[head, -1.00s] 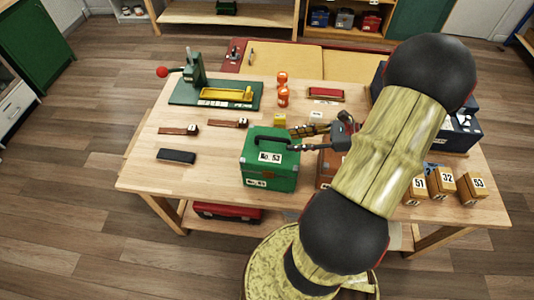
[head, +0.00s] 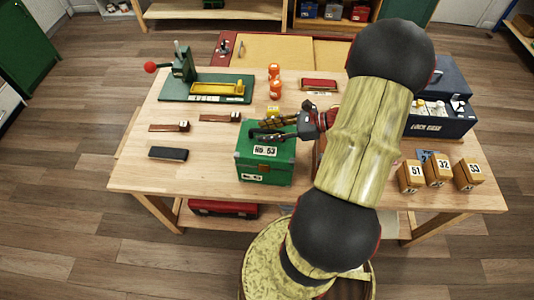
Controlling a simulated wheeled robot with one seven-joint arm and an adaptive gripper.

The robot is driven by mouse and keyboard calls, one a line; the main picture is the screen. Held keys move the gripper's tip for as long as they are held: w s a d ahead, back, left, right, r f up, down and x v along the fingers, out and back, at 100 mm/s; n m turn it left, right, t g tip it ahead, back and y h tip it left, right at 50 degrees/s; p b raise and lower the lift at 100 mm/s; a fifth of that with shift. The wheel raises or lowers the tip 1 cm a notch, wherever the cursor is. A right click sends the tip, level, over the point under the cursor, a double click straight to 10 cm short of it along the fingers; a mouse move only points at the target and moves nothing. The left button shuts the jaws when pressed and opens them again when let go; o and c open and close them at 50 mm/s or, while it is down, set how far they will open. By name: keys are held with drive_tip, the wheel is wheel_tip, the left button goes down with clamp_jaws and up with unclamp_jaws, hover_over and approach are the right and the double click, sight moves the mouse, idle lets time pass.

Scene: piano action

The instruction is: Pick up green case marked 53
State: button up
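The green case (head: 265,170) stands upright near the table's front edge, with a "No. 53" label on its front and a second label below it. Its dark handle (head: 262,135) is on top. My arm hides the area right of the case.
A brown case (head: 319,150) is mostly hidden by my arm. A dark blue open case (head: 450,125) and small boxes marked 51 (head: 411,177), 32 (head: 438,171) and 53 (head: 468,175) stand at right. A green press (head: 205,86) and black block (head: 168,153) are at left.

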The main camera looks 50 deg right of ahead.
drive_tip(key=shift+c, duration=0.6)
drive_tip(key=c, duration=0.7)
drive_tip(key=shift+r, duration=0.1)
clamp_jaws()
